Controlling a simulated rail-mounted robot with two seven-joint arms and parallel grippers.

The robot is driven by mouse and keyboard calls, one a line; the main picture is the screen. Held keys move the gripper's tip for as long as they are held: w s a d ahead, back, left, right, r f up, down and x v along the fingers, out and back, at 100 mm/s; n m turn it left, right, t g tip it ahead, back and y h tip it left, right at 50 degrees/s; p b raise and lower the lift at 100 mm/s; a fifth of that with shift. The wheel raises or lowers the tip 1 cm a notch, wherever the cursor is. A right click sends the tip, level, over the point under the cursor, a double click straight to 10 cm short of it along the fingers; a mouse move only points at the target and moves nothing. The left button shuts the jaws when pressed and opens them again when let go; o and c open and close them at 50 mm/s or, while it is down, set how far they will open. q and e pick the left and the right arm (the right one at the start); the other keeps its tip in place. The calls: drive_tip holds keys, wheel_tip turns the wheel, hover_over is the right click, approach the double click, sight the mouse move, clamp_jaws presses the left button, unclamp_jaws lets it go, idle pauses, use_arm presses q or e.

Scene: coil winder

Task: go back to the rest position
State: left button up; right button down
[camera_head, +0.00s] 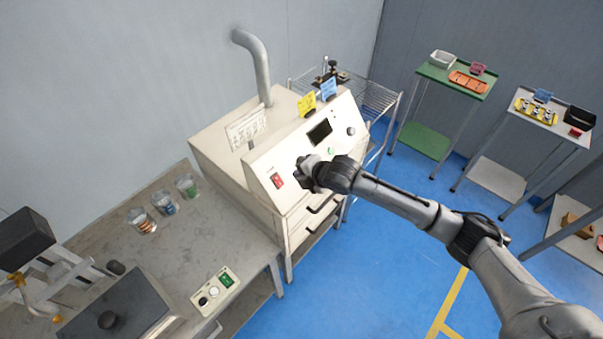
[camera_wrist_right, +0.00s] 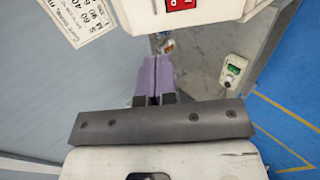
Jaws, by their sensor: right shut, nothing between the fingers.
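My right arm reaches in from the lower right of the head view. Its gripper (camera_head: 304,172) is at the front panel of the cream machine (camera_head: 235,160), close to the red switch (camera_head: 277,181). In the right wrist view the two purple fingers (camera_wrist_right: 153,80) are together with nothing between them. The red switch (camera_wrist_right: 180,4) shows at the top of that view, ahead of the fingers. I cannot tell whether the fingertips touch the panel. My left gripper does not show in either view.
A grey bench (camera_head: 175,240) at left holds several cups (camera_head: 163,203), a control box (camera_head: 215,290) and a dark-lidded unit (camera_head: 115,310). A green cart (camera_head: 430,75) and a white cart (camera_head: 545,125) stand at right. The blue floor (camera_head: 390,250) between is open.

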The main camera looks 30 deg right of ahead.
drive_tip(key=shift+s+r, duration=0.1)
idle(0.3)
idle(0.3)
drive_tip(key=s+a+r+m+h+p, duration=0.2)
drive_tip(key=s+r+m+h, duration=0.2)
drive_tip(key=s+r+m, duration=0.65)
drive_tip(key=s+a+f+m+g+p, duration=0.1)
drive_tip(key=s+f+m+g+p, duration=0.1)
drive_tip(key=s, duration=0.7)
drive_tip(key=s+a+f+m+g+p, duration=0.1)
drive_tip(key=s+f+m+p, duration=0.3)
drive_tip(key=s, duration=0.5)
drive_tip(key=s+a+f+m+g+y+p, duration=0.1)
drive_tip(key=s+a+f+m+g+p, duration=0.1)
drive_tip(key=s, duration=0.7)
drive_tip(key=shift+s+f+m+g+p, duration=0.3)
drive_tip(key=shift+f+m+g+p, duration=0.15)
drive_tip(key=shift+f+g+p, duration=0.2)
drive_tip(key=shift+a, duration=0.1)
